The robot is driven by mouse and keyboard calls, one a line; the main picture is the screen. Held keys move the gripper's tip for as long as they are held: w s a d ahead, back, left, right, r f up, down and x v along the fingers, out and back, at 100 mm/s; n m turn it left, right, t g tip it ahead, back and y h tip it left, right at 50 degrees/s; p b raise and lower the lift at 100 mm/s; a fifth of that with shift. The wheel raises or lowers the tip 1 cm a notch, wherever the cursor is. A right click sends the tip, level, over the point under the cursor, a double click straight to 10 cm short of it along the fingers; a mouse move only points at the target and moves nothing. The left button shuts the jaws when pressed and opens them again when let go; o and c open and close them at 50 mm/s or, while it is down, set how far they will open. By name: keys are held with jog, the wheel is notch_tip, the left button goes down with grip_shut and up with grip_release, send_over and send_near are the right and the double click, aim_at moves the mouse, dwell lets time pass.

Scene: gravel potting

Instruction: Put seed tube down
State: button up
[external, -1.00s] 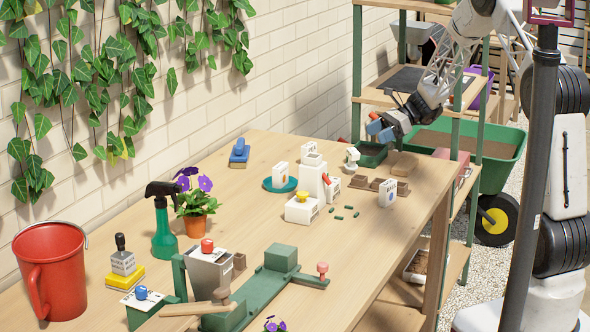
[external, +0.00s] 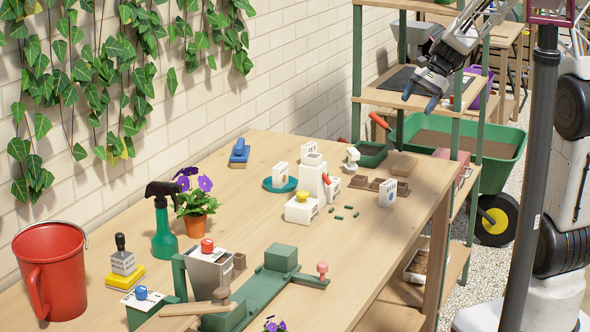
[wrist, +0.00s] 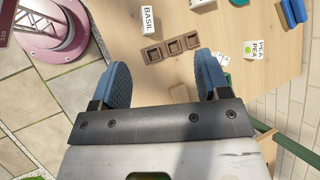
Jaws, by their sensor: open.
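My gripper (external: 420,98) is open and empty, raised above the far right end of the wooden table. In the wrist view its two blue fingers stand wide apart, and my gripper (wrist: 163,64) has only tabletop and brown pots in the background between them. I cannot make out for certain which thing is the seed tube. A green tray (external: 372,158) lies at the far end of the table, below and left of my gripper, with a red handle (external: 380,121) sticking up by it. Several small dark green pieces (external: 338,217) lie on the table.
Brown pots (external: 382,186) stand in a row near the right edge; they also show in the wrist view (wrist: 171,46). Seed packets (external: 387,193) stand nearby. A white block stand (external: 313,180) is left of them. A green shelf post (external: 357,80) rises behind the table.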

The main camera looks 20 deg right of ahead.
jog(key=s+d+r+n+t+h, duration=0.1)
jog(key=s+d+n+h, duration=0.1)
jog(key=s, duration=0.8)
jog(key=s+d+r+n+t+h, duration=0.1)
jog(key=s+d+r+n+h, duration=0.1)
jog(key=s, duration=0.8)
jog(key=s+d+r+n+t+h, duration=0.1)
jog(key=s+n, duration=0.4)
jog(key=s, duration=0.6)
jog(key=shift+d+r+n+t+h, duration=0.3)
jog(key=shift+d+r+h, duration=0.35)
jog(key=shift+d+h, duration=0.7)
jog(key=shift+a, duration=0.1)
